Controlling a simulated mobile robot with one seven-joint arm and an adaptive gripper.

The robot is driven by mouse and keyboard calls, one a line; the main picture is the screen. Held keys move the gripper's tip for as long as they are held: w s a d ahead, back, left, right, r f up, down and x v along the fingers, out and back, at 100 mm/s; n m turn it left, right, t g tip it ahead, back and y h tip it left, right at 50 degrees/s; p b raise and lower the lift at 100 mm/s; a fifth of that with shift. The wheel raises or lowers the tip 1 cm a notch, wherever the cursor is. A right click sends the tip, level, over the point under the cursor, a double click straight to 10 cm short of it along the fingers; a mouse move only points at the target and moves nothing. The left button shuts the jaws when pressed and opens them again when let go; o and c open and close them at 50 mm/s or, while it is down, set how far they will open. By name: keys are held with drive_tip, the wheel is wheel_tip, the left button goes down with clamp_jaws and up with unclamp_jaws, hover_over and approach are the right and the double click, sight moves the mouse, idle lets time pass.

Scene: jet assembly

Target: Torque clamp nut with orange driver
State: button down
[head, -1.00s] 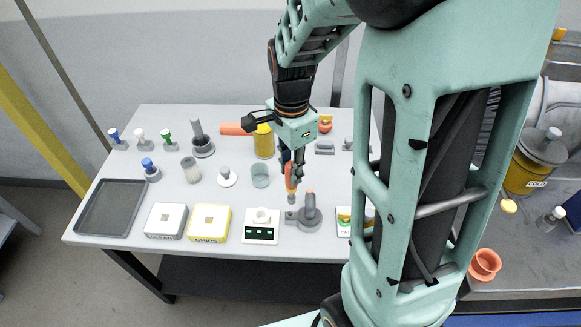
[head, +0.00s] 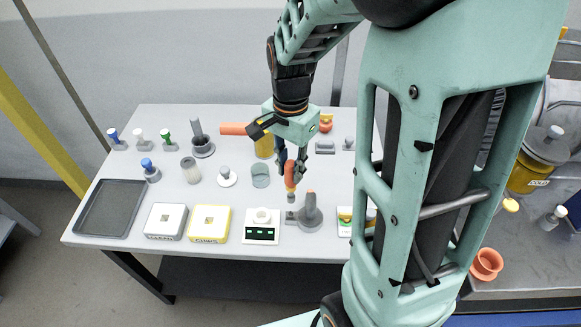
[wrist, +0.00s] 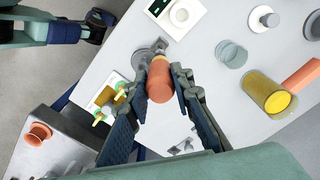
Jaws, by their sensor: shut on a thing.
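My gripper (head: 291,172) is shut on the orange driver (head: 290,176), which hangs upright with its grey tip down above the table. In the wrist view the orange driver (wrist: 160,82) sits between the two fingers, its top end toward the camera. The driver's tip is just above or at a small grey lug on the left of the grey clamp stand (head: 309,212); I cannot tell whether it touches. The clamp stand also shows in the wrist view (wrist: 141,57), partly behind the driver. The clamp nut is too small to make out.
A white device with a dark green display (head: 262,232) stands left of the clamp stand. Yellow (head: 209,225) and grey-white boxes (head: 166,222) and a dark tray (head: 109,208) lie further left. Cups and knobs stand behind. A yellow cylinder (wrist: 266,92) shows in the wrist view.

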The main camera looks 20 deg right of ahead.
sight(291, 186)
drive_tip(key=n, duration=0.9)
drive_tip(key=shift+n, duration=0.4)
drive_tip(key=shift+f+n+b, duration=0.25)
drive_tip(key=shift+n+b, duration=0.15)
drive_tip(key=shift+b, duration=0.05)
drive_tip(key=shift+f+b, duration=1.95)
drive_tip(key=shift+f, duration=0.75)
drive_tip(key=shift+f+b, duration=0.4)
drive_tip(key=shift+f, duration=0.1)
drive_tip(key=shift+r, duration=0.1)
